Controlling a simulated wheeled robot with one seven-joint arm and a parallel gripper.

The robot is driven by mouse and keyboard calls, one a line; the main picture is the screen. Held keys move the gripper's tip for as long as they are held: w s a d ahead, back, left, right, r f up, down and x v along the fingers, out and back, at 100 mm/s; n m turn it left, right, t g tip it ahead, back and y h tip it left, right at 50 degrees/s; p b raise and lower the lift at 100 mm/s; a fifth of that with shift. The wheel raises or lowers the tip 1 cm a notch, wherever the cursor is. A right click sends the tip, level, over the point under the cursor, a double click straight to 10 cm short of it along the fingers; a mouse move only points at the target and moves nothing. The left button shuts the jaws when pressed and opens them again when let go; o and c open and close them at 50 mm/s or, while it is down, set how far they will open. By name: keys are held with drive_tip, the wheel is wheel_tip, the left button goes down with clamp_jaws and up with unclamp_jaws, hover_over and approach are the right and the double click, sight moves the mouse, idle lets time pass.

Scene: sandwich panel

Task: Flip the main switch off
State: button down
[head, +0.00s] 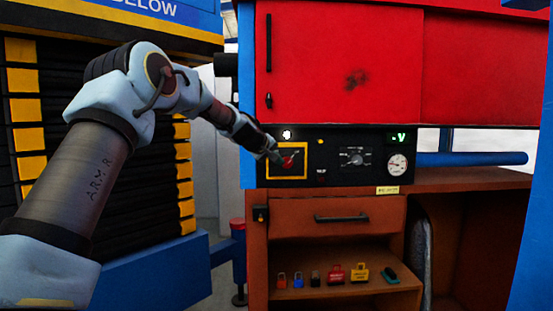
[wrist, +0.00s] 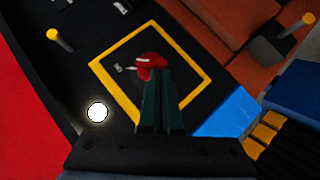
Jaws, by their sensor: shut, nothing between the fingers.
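The main switch is a red knob (head: 287,161) inside a yellow square outline on the black panel, below the red cabinet. It also shows as a red handle (wrist: 151,65) in the wrist view, with a small light mark to its left. My gripper (head: 274,155) reaches the panel from the left and is at the knob. In the wrist view its dark green fingers (wrist: 161,90) are together with nothing between them. Their tips overlap the lower right part of the red handle. I cannot tell for sure whether they touch it.
A lit white lamp (head: 287,134) sits above the yellow outline. A selector dial (head: 355,157) and a round gauge (head: 397,164) are to the right. Several padlocks (head: 335,273) stand on the shelf below the drawer (head: 338,212). The red cabinet (head: 345,60) overhangs the panel.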

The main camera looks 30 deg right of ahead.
drive_tip(key=shift+f+b, duration=0.25)
drive_tip(key=shift+b, duration=0.65)
